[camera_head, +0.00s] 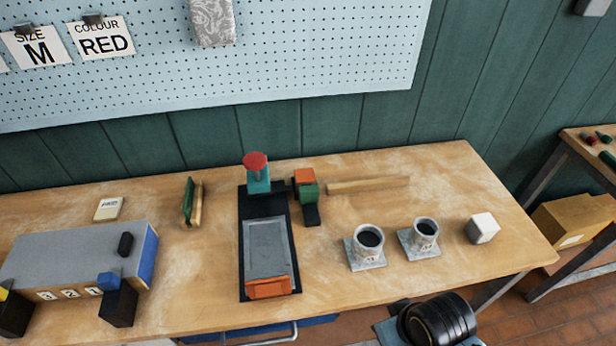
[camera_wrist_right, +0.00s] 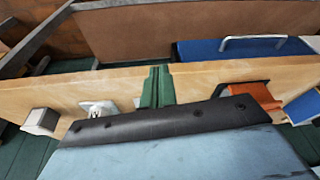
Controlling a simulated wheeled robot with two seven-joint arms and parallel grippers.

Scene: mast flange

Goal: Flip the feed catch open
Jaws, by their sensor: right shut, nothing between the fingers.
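I cannot tell for sure which part is the feed catch. On the bench stands a press-like device with a black base (camera_head: 243,277), a grey tray (camera_head: 268,243) with an orange front (camera_head: 268,288), and a teal post (camera_head: 259,183) with a red knob (camera_head: 256,160). Beside its post is an orange and green block (camera_head: 306,186) with a black foot. The orange front also shows in the right wrist view (camera_wrist_right: 265,97). My right gripper (camera_wrist_right: 158,72) has its green fingers together and empty, apart from the device. My left gripper is not in view.
A grey box (camera_head: 75,250) numbered 3, 2, 1 is at left, with a black knob on top and black blocks in front.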

